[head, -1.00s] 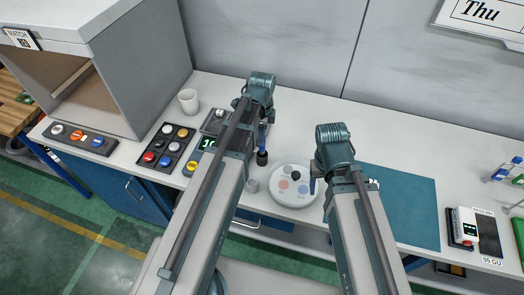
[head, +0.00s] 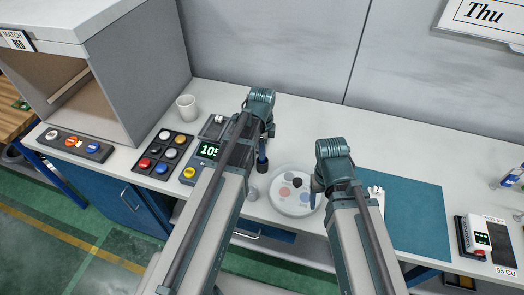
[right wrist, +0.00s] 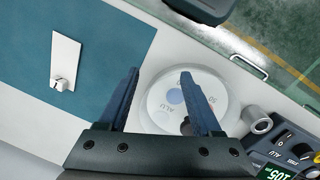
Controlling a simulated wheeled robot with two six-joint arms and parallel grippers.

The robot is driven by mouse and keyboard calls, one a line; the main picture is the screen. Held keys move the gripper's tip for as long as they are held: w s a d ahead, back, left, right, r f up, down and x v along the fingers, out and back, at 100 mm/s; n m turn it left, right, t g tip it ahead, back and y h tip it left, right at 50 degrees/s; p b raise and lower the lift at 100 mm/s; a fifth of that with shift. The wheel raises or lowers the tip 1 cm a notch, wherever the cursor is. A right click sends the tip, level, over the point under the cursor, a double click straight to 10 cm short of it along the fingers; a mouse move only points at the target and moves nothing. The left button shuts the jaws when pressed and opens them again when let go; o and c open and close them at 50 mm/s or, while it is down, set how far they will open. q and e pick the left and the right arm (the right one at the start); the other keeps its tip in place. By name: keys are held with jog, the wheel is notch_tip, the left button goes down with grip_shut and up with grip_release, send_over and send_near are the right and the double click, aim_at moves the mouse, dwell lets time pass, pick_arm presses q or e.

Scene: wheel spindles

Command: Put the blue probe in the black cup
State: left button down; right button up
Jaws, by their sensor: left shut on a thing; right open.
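My left gripper (head: 265,130) is shut on the blue probe (head: 262,148), which hangs upright below it in the head view. Black at the probe's lower end is likely the black cup (head: 262,165). I cannot tell whether the probe sits inside it or just above.
A small grey cylinder (head: 252,193) stands left of the plate. A gauge with a lit display (head: 208,150) and a button panel (head: 165,152) lie further left. A white mug (head: 187,107) stands behind. A teal mat (head: 415,215) lies to the right.

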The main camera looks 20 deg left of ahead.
pick_arm(q)
jog(key=c, duration=0.7)
grip_release()
jog(key=shift+f, duration=0.1)
pick_arm(e)
jog(key=shift+f, duration=0.1)
pick_arm(q)
notch_tip(320, 180, up, 12)
jog(key=r+p, duration=0.1)
jog(key=p, duration=1.2)
jog(key=s+d+n+y, duration=0.1)
jog(key=s+d+n, duration=0.9)
jog(key=s+n, duration=0.2)
jog(key=shift+s+d+f+n+b, duration=0.25)
jog(key=shift+s+d+n+b, duration=0.05)
jog(key=shift+s, duration=0.85)
pick_arm(e)
notch_tip(320, 180, up, 12)
pick_arm(q)
jog(key=shift+f, duration=0.1)
notch_tip(320, 180, down, 13)
jog(key=b, duration=1.3)
jog(key=shift+f, duration=0.15)
pick_arm(e)
notch_tip(320, 180, down, 13)
jog(key=shift+f, duration=0.1)
pick_arm(q)
jog(key=shift+r, duration=0.2)
pick_arm(e)
jog(key=shift+r, duration=0.2)
